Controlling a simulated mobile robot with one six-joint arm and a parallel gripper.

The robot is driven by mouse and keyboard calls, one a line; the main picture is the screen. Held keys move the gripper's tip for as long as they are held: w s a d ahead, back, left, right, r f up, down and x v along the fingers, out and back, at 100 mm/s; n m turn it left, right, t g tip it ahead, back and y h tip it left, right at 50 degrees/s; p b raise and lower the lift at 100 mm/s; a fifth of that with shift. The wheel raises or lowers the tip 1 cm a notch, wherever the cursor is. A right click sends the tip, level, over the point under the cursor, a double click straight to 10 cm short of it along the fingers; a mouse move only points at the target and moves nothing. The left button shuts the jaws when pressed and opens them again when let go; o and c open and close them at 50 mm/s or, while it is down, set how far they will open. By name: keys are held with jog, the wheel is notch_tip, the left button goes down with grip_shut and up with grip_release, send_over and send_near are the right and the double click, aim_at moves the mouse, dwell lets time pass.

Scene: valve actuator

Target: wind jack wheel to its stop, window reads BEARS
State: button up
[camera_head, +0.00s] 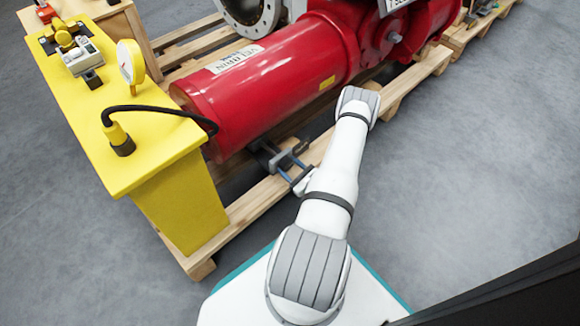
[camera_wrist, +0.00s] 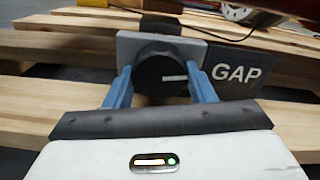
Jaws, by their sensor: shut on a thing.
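The jack wheel (camera_wrist: 162,75) is a round black knob with a white mark pointing right, in front of a grey plate (camera_wrist: 133,46). The dark window plate (camera_wrist: 234,73) beside it reads GAP in the wrist view. My gripper (camera_wrist: 160,86) has its two blue fingers on either side of the wheel and is shut on it. In the head view my gripper (camera_head: 299,168) is low at the pallet's near edge, under the red actuator cylinder (camera_head: 265,85). The wheel itself is hard to make out there.
The wooden pallet (camera_head: 430,66) runs under the actuator, with its boards close around my gripper. A yellow bench (camera_head: 140,155) with a gauge (camera_head: 130,62) and a black hose (camera_head: 165,109) stands at the left. Grey floor (camera_head: 480,150) is clear at the right.

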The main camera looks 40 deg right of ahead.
jog(key=m, duration=0.5)
jog(key=shift+m, duration=0.3)
jog(key=m, duration=0.5)
jog(key=shift+a+p, duration=0.1)
jog(key=shift+p, duration=0.25)
jog(key=shift+m, duration=0.4)
jog(key=o, duration=0.7)
jog(key=shift+s, duration=0.15)
